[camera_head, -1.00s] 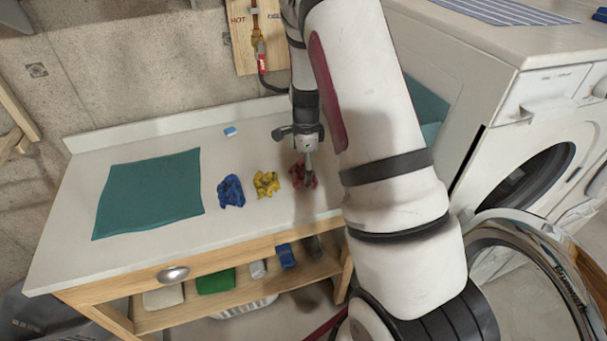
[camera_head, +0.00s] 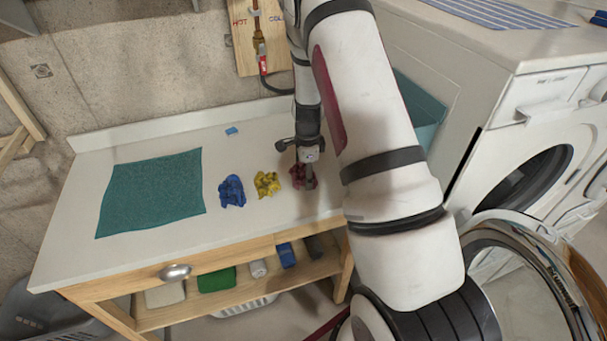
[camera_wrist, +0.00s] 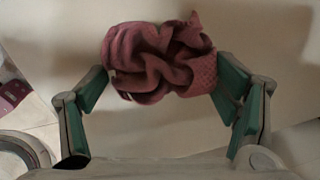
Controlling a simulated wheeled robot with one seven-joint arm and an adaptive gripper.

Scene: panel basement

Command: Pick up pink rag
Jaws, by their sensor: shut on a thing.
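The pink rag (camera_wrist: 158,58) is a crumpled dusky-pink cloth between the two green-padded fingers of my gripper (camera_wrist: 160,85) in the wrist view. The fingers press on its left and right sides. In the head view the rag (camera_head: 297,174) shows as a small dark pink patch at the right part of the white tabletop, partly hidden by my gripper (camera_head: 308,182). My gripper points down at it and is shut on it. I cannot tell whether the rag still touches the tabletop.
A yellow rag (camera_head: 267,183) and a blue rag (camera_head: 231,191) lie left of my gripper on the white table (camera_head: 120,247). A teal cloth (camera_head: 150,193) lies flat farther left. A small blue-and-white block (camera_head: 232,131) sits at the back. A washing machine (camera_head: 525,140) stands right.

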